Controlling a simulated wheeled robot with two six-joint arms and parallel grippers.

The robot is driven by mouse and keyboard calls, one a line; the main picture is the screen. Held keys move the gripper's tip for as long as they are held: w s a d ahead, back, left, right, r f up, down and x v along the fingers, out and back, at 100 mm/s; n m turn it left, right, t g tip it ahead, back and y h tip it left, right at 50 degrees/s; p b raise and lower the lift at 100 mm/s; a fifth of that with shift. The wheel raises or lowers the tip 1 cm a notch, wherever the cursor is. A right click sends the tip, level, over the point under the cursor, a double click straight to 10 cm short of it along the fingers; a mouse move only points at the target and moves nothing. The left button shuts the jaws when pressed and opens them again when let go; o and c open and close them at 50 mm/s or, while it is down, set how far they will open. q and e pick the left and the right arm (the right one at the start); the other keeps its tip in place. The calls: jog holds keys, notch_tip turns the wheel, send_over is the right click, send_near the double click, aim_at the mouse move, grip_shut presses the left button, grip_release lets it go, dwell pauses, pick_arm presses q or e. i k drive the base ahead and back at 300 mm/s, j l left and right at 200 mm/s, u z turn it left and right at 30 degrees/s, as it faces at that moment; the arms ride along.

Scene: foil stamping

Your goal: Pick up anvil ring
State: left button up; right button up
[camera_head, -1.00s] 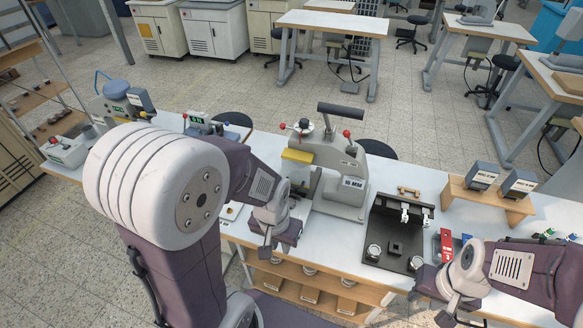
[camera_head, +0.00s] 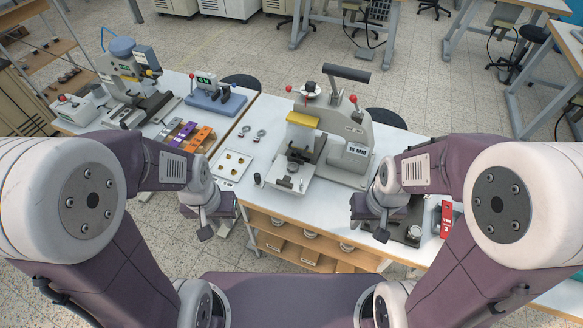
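Two small metal ring-like pieces, a left one (camera_head: 243,131) and a right one (camera_head: 260,135), lie on the white table left of the press. I cannot tell for sure which is the anvil ring. The large "16 MM" press (camera_head: 345,150) stands in the middle, with a round dark metal part (camera_head: 294,163) under its head. My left gripper (camera_head: 206,230) hangs near the table's front edge, below the small tray. My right gripper (camera_head: 381,232) hangs in front of the press's right side. Neither visibly touches a ring, and their finger gaps are too small to judge.
A white tray (camera_head: 223,178) with several small gold pieces lies left of the press. Coloured blocks (camera_head: 183,132), a blue device (camera_head: 215,100) and another press (camera_head: 125,85) stand further left. A red item (camera_head: 446,218) lies at right. Shelves (camera_head: 268,241) are below the table edge.

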aim_at(293, 166)
jog(key=k+z, duration=0.1)
jog(key=z, duration=1.1)
jog(key=u, duration=1.15)
jog(key=i+j+u, duration=0.4)
jog(key=i+j, duration=0.3)
